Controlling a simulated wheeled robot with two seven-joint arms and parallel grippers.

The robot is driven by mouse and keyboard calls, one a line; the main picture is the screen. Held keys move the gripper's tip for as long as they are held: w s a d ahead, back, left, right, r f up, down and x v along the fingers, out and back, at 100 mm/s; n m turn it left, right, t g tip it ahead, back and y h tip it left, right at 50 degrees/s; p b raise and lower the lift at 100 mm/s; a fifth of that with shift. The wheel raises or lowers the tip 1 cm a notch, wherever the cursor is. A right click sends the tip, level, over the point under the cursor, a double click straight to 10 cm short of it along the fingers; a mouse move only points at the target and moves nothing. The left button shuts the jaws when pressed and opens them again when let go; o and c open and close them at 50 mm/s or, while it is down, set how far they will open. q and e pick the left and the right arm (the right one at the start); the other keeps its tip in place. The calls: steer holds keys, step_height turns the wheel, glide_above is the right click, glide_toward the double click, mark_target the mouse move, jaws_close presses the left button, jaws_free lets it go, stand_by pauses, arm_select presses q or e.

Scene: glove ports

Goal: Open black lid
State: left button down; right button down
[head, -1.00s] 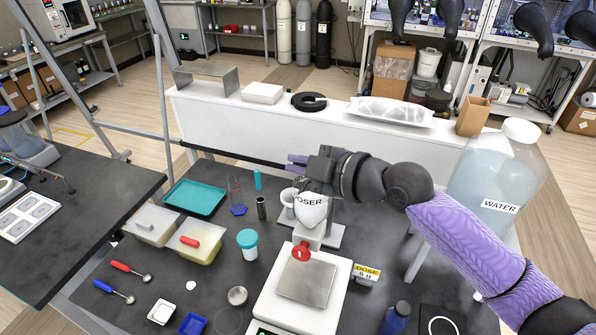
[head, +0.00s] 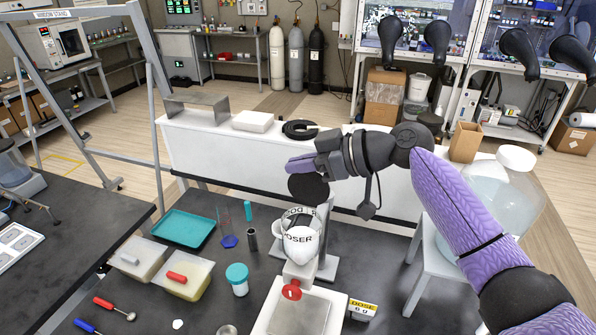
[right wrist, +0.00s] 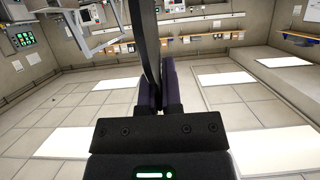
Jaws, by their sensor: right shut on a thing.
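My right gripper (head: 300,164) is shut on a round black lid (head: 308,188), which hangs tilted from its purple fingers. In the right wrist view the lid shows edge-on as a thin dark curved strip (right wrist: 149,42) between the fingers (right wrist: 158,85). Below it stands the white doser (head: 301,242) on its grey stand, with lettering on its front. The lid is above the doser and apart from it, and the doser's top rim (head: 299,213) is uncovered. My left gripper is not in view.
A teal tray (head: 185,229), two pale tubs and a teal-capped jar (head: 239,279) stand left of the doser. A balance (head: 304,312) is in front. A big water jug (head: 497,190) is at the right. A white bench with a black ring (head: 299,130) runs behind.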

steer(key=shift+w+d+f+m+g, duration=0.1)
steer(key=shift+w+d+m+g, duration=0.05)
steer(key=shift+w+m+g, duration=0.2)
stand_by(0.4)
steer(key=c, duration=0.8)
jaws_free()
steer(key=shift+w, duration=0.1)
steer(key=b+v, duration=0.3)
steer(key=v, duration=0.7)
